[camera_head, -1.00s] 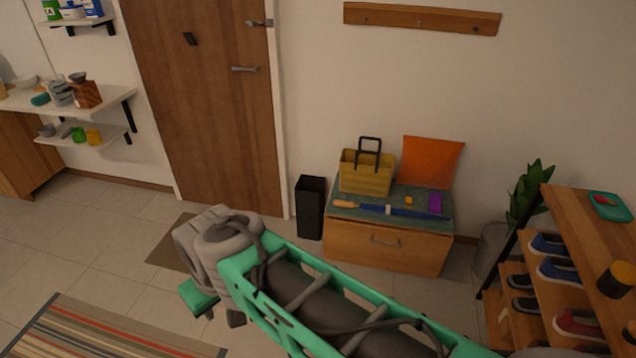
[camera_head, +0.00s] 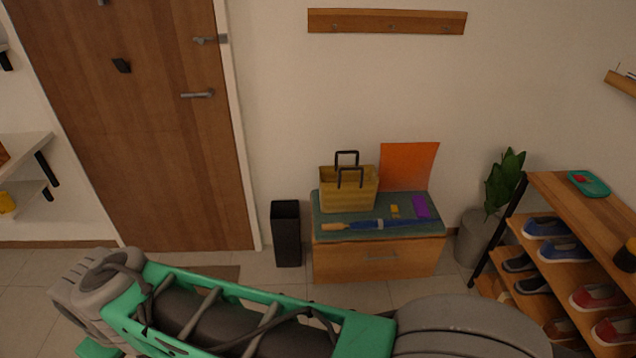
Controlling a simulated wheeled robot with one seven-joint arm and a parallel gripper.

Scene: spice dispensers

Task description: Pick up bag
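A yellow bag (camera_head: 347,196) with dark upright handles stands on the left part of a wooden chest (camera_head: 380,262) with a green-blue top. An orange cushion or panel (camera_head: 409,166) leans on the wall behind it, to the right. A long blue item with a light wooden handle (camera_head: 352,225) lies in front of the bag. A purple item (camera_head: 421,207) and a small yellow block lie to the right. My green and grey arm crosses the bottom of the view, well short of the bag. My gripper's fingers do not show.
A black bin (camera_head: 286,233) stands on the floor left of the chest. A potted plant (camera_head: 484,226) and a shoe rack (camera_head: 570,260) stand to the right. A wooden door (camera_head: 140,120) is at the left. Some tiled floor is clear before the chest.

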